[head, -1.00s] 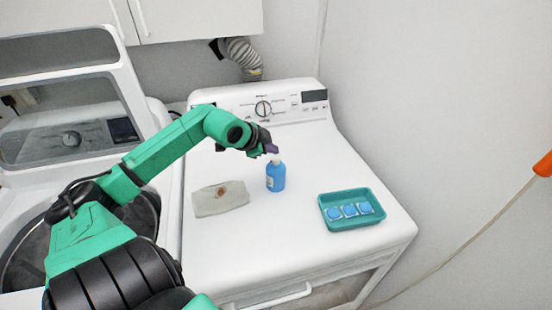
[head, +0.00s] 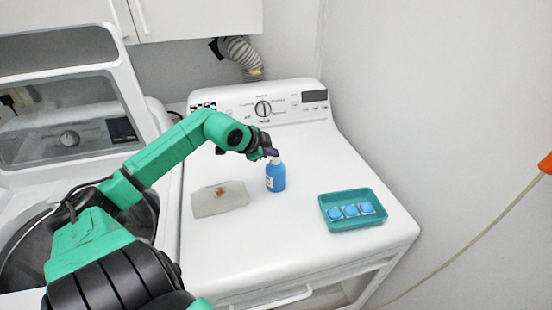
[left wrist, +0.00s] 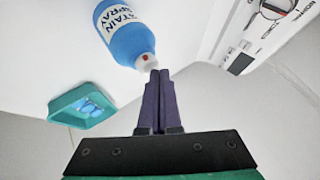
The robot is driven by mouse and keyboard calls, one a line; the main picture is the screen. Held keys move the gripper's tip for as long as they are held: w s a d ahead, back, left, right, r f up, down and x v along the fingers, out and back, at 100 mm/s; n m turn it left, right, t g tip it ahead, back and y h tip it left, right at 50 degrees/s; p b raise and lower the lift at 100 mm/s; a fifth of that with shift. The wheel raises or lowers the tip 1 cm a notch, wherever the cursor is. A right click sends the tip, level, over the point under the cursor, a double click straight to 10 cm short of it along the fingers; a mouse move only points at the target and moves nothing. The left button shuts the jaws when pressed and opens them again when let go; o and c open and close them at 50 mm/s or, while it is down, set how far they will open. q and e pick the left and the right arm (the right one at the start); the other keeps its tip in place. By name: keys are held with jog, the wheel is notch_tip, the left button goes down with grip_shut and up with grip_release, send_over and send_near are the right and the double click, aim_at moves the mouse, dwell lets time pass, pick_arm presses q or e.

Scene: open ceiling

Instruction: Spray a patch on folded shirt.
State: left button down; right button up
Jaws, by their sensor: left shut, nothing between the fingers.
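The folded shirt (head: 220,199) is a pale grey-beige bundle with a brown patch (head: 221,191), lying flat on the white dryer top. A blue stain spray bottle (head: 276,178) stands upright just right of it. The bottle's label and its nozzle end, with a red spot, show in the left wrist view (left wrist: 128,38). My left gripper (head: 270,153) is shut and empty, its purple fingertips (left wrist: 155,75) close to the nozzle at the bottle's top. I cannot tell whether they touch it. My right gripper is not in view.
A teal tray (head: 357,226) with several blue pods (head: 350,210) sits on the dryer's right side. The control panel (head: 290,108) runs along the back. An open washer (head: 75,140) stands at left. The dryer's front middle is clear.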

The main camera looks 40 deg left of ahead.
pick_arm(q)
jog(key=shift+r+p, duration=0.55)
jog(key=shift+r, duration=0.25)
jog(key=shift+r, duration=0.1)
notch_tip(320, 180, up, 6)
jog(key=p, duration=0.4)
dwell(1.9)
dwell(0.3)
